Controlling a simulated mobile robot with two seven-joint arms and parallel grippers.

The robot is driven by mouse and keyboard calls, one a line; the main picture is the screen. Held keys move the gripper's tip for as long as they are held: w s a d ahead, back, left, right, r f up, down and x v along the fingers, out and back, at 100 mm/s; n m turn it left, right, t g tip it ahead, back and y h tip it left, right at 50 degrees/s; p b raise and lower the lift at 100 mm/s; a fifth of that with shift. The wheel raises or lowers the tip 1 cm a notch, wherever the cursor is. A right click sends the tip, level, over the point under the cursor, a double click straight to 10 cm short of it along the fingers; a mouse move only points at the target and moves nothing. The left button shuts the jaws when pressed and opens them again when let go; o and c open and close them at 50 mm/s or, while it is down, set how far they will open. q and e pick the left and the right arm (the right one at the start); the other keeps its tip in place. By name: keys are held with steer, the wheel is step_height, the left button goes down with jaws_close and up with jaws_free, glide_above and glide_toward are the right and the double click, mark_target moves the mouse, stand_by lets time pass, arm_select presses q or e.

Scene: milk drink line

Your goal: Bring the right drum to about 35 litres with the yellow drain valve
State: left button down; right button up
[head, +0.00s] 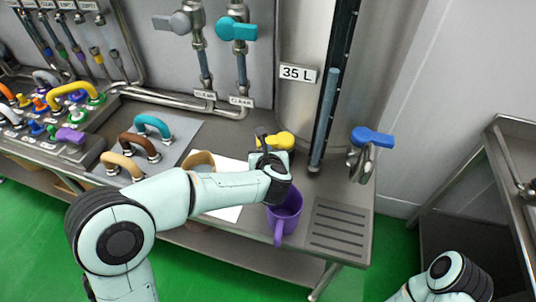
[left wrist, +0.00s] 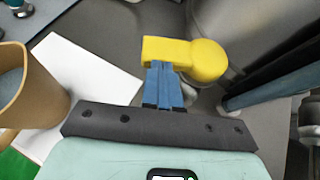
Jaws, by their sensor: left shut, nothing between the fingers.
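The right drum (head: 300,45) is a steel cylinder with a "35 L" sign (head: 298,73) and an upright sight tube (head: 326,115) on its right side. The tube is dark above and blue-grey below, the change lying near the sign's height. The yellow drain valve (head: 284,141) sits low at the drum's front. In the left wrist view its yellow handle (left wrist: 180,52) points left from a round hub. My left gripper (head: 262,140) is shut and empty, its blue fingertips (left wrist: 160,68) at the handle's near edge; contact is unclear. My right gripper is out of view.
A purple jug (head: 285,215) stands below the yellow valve, beside a drain grate (head: 338,228). A blue-handled tap (head: 372,137) is to the right. A tan jug (left wrist: 28,95) and a white sheet (left wrist: 95,75) lie to the left. Coloured handles crowd the counter's left.

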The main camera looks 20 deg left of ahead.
mark_target(259, 145)
arm_select(q)
steer(key=shift+w+a+m+t+h+b, duration=0.2)
steer(key=shift+w+a+m+h+b, duration=0.45)
steer(key=shift+m+h, duration=0.2)
steer(key=shift+w+a+m+t+h+b, duration=0.2)
steer(key=shift+w+a+m+h+b, duration=0.3)
steer(key=shift+a+m+h, duration=0.25)
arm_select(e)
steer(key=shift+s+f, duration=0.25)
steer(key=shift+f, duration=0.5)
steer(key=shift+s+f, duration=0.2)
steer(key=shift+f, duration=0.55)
arm_select(q)
steer(key=shift+f, duration=0.1)
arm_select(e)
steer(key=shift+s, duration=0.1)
